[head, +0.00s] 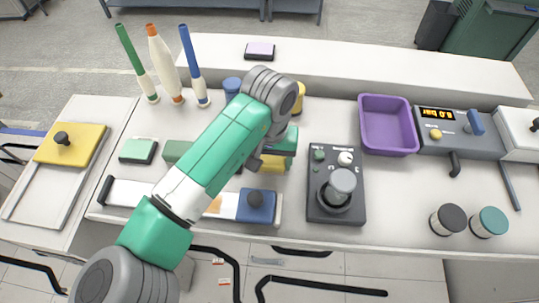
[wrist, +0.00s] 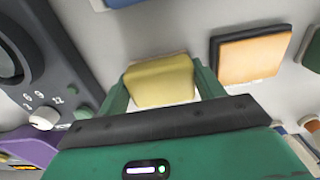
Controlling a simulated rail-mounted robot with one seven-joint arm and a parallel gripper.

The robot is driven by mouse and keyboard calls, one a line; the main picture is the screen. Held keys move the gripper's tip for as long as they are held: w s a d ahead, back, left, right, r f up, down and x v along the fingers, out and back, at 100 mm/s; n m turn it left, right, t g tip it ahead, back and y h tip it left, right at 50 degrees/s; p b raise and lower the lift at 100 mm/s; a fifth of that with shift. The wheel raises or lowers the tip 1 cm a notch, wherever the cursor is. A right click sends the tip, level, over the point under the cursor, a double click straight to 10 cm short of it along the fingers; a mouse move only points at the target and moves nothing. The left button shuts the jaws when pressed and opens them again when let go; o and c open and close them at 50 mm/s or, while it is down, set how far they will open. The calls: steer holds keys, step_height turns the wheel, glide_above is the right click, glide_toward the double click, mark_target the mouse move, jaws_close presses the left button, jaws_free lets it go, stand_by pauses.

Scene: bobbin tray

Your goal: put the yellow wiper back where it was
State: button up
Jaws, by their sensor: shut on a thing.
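The yellow wiper (wrist: 160,82) is a small block between the two fingers of my gripper (wrist: 163,92) in the wrist view. The fingers are shut on its sides. In the head view the yellow wiper (head: 270,167) shows partly below my gripper (head: 268,160), over the white table left of the dark control box. My arm hides part of it. I cannot tell whether it touches the table. An orange wiper (wrist: 250,56) with a dark base lies to its right in the wrist view; my arm seems to hide it in the head view.
A green wiper (head: 138,150) lies at left. A blue slider (head: 256,205) is in front. A purple tray (head: 362,125) and a yellow cylinder (head: 299,97) stand behind.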

steer(key=o, duration=0.9)
steer(key=shift+f, duration=0.1)
steer(key=shift+o, duration=0.2)
